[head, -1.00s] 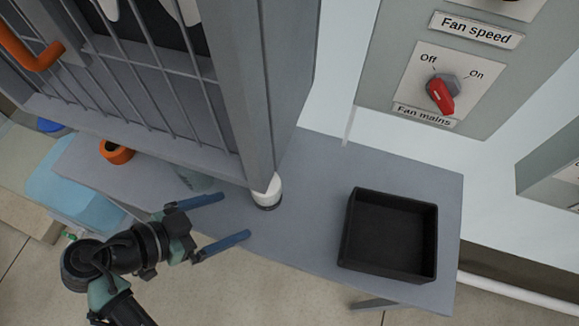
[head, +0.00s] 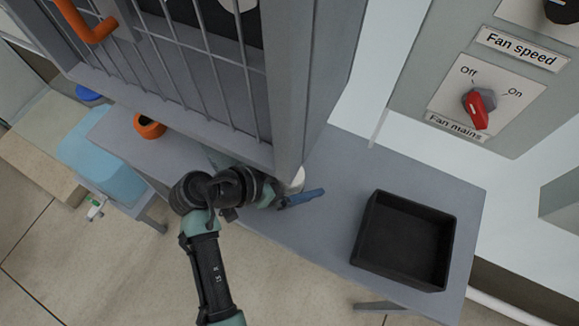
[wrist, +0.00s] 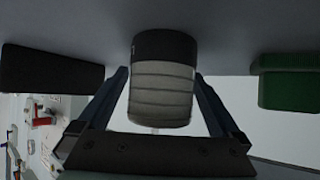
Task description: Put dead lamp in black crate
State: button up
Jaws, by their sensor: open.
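The dead lamp (wrist: 162,85) is a pale ribbed cylinder with a black end, against the grey table in the wrist view. In the head view only a small white part of the lamp (head: 296,182) shows below the cabinet's corner post. My gripper (wrist: 160,74) is open, with one finger on each side of the lamp. In the head view one blue finger (head: 303,198) shows beside the lamp; the other is hidden. The empty black crate (head: 402,240) sits on the table to the right; its dark side (wrist: 45,70) appears at left in the wrist view.
A barred grey cabinet (head: 300,90) overhangs the table (head: 345,165) close above my gripper. An orange ring-shaped thing (head: 149,126) stands to the left. A green block (wrist: 288,80) is right of the lamp in the wrist view. Table between lamp and crate is clear.

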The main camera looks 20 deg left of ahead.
grip_shut()
dwell(0.5)
jog(key=shift+w+d+r, duration=0.1)
jog(key=shift+w+r, duration=0.05)
jog(key=shift+r, duration=0.05)
